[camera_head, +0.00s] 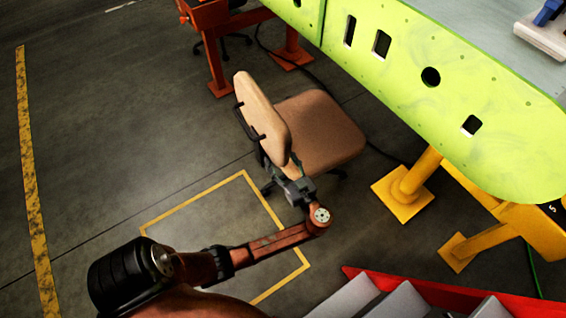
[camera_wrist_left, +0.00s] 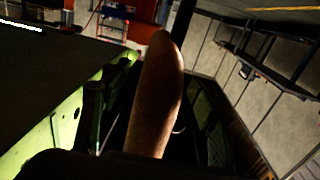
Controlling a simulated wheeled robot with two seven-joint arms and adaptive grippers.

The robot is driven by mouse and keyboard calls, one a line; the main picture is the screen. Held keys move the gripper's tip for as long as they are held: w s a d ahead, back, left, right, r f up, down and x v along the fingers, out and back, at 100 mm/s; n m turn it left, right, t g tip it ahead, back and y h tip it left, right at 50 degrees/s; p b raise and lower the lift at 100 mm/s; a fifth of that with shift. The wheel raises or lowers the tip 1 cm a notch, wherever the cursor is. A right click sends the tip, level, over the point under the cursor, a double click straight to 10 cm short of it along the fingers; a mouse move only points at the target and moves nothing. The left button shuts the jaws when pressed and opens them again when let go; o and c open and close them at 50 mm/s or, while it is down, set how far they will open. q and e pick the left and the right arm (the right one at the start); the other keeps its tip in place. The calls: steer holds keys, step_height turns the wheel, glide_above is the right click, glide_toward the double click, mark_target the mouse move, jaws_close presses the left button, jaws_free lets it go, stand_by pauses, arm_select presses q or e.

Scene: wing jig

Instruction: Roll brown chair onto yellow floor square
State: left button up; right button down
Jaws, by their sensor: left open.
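The brown chair (camera_head: 317,132) stands upright on the floor just beyond the yellow floor square (camera_head: 191,205), in the head view. Its backrest (camera_head: 262,117) faces my left arm and has a dark handle on its rear. My left gripper (camera_head: 294,184) is open at the lower end of the backrest, in front of the seat's near side; whether it touches the chair I cannot tell. In the left wrist view the backrest (camera_wrist_left: 158,95) stands edge-on close between the dark fingers. My arm hides part of the square and the chair's base. My right gripper is not in view.
A green wing panel (camera_head: 400,60) on yellow supports (camera_head: 405,190) stands to the right of the chair. An orange stand (camera_head: 212,45) is behind it. Red-edged grey steps (camera_head: 400,300) are at the lower right. Open floor lies left, up to a yellow line (camera_head: 30,170).

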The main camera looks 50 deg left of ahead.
arm_select(q)
jaws_close()
stand_by(0.7)
